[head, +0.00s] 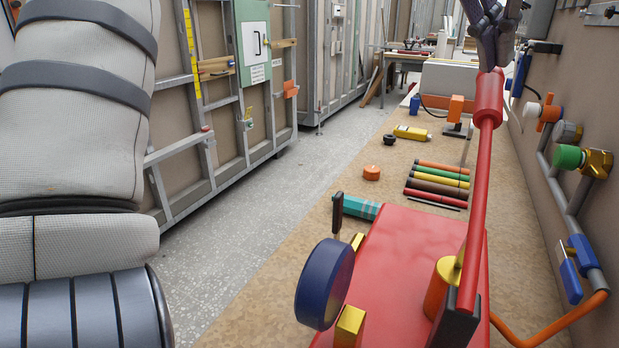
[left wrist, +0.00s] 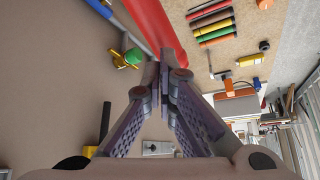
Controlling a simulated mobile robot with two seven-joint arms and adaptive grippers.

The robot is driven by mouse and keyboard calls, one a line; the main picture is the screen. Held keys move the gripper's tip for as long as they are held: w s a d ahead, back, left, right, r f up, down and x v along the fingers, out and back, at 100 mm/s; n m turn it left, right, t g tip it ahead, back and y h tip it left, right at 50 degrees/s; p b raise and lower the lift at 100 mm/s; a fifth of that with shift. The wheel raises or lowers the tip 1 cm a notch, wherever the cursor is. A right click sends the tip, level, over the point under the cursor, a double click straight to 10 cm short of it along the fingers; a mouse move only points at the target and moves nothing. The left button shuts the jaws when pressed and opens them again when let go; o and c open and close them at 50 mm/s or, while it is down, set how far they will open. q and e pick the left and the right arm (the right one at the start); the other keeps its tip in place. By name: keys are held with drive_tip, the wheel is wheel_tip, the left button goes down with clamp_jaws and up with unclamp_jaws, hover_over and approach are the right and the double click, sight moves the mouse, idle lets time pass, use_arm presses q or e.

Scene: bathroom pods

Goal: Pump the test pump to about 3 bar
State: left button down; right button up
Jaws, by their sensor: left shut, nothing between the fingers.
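The red test pump (head: 410,265) stands on the near end of the workbench. Its long red lever (head: 480,190) rises steeply from a dark pivot bracket to a thicker red grip (head: 488,100) at the top. A round dark blue gauge (head: 325,283) sits at the pump's left; no reading shows. My left gripper (head: 488,62) is shut and empty, its fingertips right at the grip's upper end; I cannot tell whether they touch. In the left wrist view, the lever (left wrist: 150,25) extends beyond the closed fingertips (left wrist: 166,62). My right gripper is out of view.
An orange hose (head: 560,325) runs to wall pipes with a green-capped valve (head: 568,157) and a blue handle (head: 570,280). Coloured rods (head: 438,184), an orange cap (head: 372,173) and a yellow tool (head: 411,133) lie on the bench (head: 310,240). The grey floor (head: 300,165) is open to the left.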

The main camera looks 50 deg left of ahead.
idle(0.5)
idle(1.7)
use_arm(q)
wheel_tip(320, 180, down, 11)
wheel_tip(320, 180, up, 11)
drive_tip(key=shift+r, duration=0.1)
idle(0.7)
idle(1.9)
idle(1.9)
